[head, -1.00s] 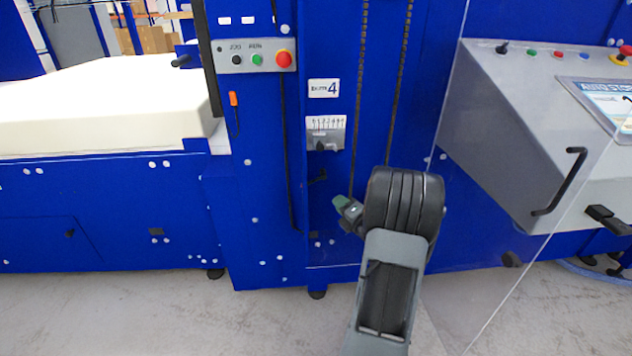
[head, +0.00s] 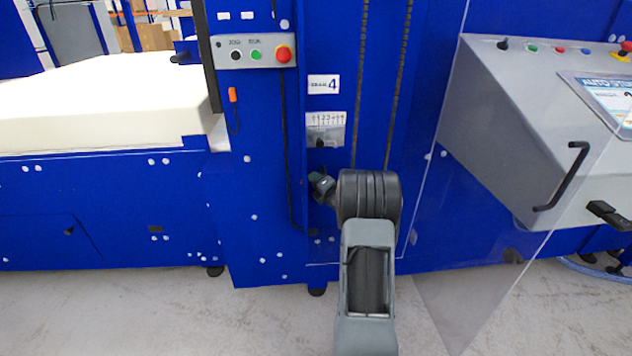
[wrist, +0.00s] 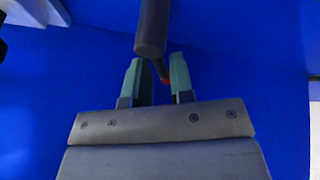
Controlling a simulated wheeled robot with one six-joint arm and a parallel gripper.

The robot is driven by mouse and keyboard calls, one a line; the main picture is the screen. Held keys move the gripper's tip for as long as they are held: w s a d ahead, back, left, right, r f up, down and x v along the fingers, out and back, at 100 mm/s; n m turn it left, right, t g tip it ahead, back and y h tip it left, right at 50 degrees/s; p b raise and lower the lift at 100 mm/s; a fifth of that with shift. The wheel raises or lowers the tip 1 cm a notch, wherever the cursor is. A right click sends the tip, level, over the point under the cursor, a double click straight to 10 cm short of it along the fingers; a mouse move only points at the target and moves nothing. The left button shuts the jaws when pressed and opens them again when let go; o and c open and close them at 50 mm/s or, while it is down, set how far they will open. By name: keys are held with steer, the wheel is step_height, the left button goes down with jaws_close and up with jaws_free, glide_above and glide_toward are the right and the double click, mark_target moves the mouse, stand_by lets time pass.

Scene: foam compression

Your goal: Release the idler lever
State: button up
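The idler lever shows in the wrist view as a thick dark rod (wrist: 152,28) coming down from the top, with a thin part and a reddish spot near its lower end. My gripper (wrist: 157,76) has two green fingers standing apart, with the rod's lower end at the gap between them. I see space beside it, so the fingers do not look closed on it. Whether either finger touches it is unclear. In the head view my gripper (head: 321,184) is at the blue machine column, below the scale plate (head: 325,129); my wrist and the small size hide the lever there.
A control box (head: 256,53) with buttons and a red knob is up left. White foam (head: 105,105) lies on the machine bed at left. A clear panel (head: 480,230) and a grey console (head: 520,130) stand right of my arm. Chains run above my wrist.

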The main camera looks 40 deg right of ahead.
steer(key=shift+w, duration=0.1)
jaws_close()
stand_by(0.4)
